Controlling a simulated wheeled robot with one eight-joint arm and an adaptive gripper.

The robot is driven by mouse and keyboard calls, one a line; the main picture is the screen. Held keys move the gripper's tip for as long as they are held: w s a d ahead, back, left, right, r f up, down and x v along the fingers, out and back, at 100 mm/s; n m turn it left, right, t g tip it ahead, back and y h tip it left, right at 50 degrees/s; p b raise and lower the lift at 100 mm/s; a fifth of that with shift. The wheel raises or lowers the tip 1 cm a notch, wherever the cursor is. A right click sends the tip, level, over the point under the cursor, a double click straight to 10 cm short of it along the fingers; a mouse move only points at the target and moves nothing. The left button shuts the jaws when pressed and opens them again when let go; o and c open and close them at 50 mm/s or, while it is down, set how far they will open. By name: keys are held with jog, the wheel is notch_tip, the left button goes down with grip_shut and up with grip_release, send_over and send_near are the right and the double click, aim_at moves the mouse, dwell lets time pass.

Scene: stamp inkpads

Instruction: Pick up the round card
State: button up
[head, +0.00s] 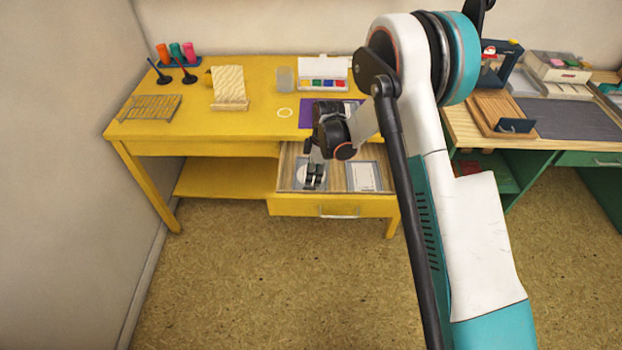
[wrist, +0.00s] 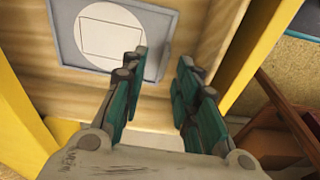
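The round card (head: 301,173) is white and lies in a grey tray in the open drawer (head: 290,205) of the yellow desk. In the wrist view the round card (wrist: 97,33) bears a thin rectangle outline and sits in its grey tray (wrist: 152,72). My gripper (head: 313,182) hangs over the drawer and hides part of the card in the head view. In the wrist view my gripper (wrist: 163,65) is open, with nothing between its teal fingers. The fingers point just to the right of the card and appear apart from it.
A second tray with a rectangular card (head: 364,177) lies right of the round card in the drawer. The yellow desktop (head: 255,120) holds a paint box (head: 323,84), a purple sheet (head: 306,118), a wooden stand (head: 229,102) and a slatted rack (head: 152,108). A green desk stands at right.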

aim_at(309, 187)
jog(key=shift+s+a+f+b, duration=0.1)
jog(key=shift+a+f+b, duration=0.3)
jog(key=shift+f, duration=0.6)
jog(key=shift+s+a+f+b, duration=0.1)
jog(key=shift+f+b, duration=0.55)
jog(key=shift+f, duration=0.3)
jog(key=shift+s+a+f+b, duration=0.1)
jog(key=shift+a+f+b, duration=0.3)
jog(key=shift+f, duration=0.6)
jog(key=shift+d+r, duration=0.1)
jog(key=shift+d, duration=0.05)
grip_shut()
